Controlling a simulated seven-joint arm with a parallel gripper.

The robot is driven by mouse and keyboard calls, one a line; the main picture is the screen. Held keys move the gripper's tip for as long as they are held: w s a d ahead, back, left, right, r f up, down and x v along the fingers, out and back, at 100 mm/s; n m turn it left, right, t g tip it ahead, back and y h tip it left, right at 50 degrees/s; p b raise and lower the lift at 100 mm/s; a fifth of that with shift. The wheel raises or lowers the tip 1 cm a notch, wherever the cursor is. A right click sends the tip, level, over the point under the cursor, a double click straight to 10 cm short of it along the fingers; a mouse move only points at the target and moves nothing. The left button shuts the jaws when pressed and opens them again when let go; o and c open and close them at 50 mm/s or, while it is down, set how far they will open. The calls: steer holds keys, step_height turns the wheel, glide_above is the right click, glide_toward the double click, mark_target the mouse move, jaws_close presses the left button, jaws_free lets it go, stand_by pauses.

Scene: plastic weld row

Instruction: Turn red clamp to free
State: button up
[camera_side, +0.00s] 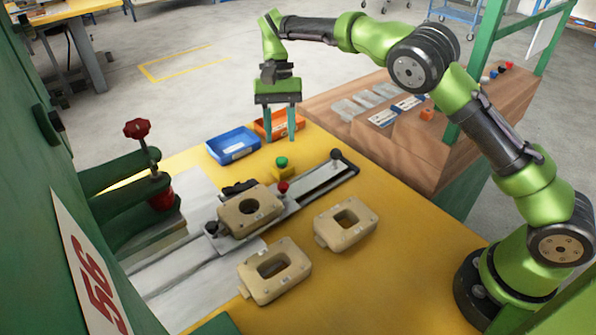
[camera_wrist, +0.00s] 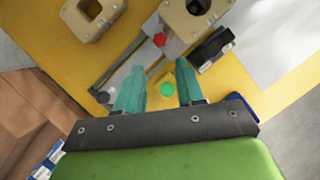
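A small red knob (camera_side: 283,187) stands on the metal slide fixture (camera_side: 322,178), at the edge of a beige housing (camera_side: 236,220). It also shows in the wrist view (camera_wrist: 159,40), beyond my fingertips. A larger dark red star-shaped handle (camera_side: 138,128) tops a spindle on the green press at the left. I cannot tell which of the two is the red clamp. My gripper (camera_side: 280,138) hangs above the far part of the table with its teal fingers apart and nothing between them. In the wrist view the open fingers (camera_wrist: 158,66) are apart from the knob.
A green button on a yellow box (camera_side: 283,168) stands between my gripper and the fixture. A blue bin (camera_side: 233,146) and an orange bin (camera_side: 278,125) stand at the back. Two loose beige housings (camera_side: 274,270) (camera_side: 345,222) lie in front. The yellow table's right side is clear.

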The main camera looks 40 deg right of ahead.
mark_target(283, 184)
steer(key=x, duration=1)
steer(key=shift+s+f, duration=0.1)
steer(key=shift+f, duration=0.1)
steer(key=shift+a, duration=0.1)
jaws_close()
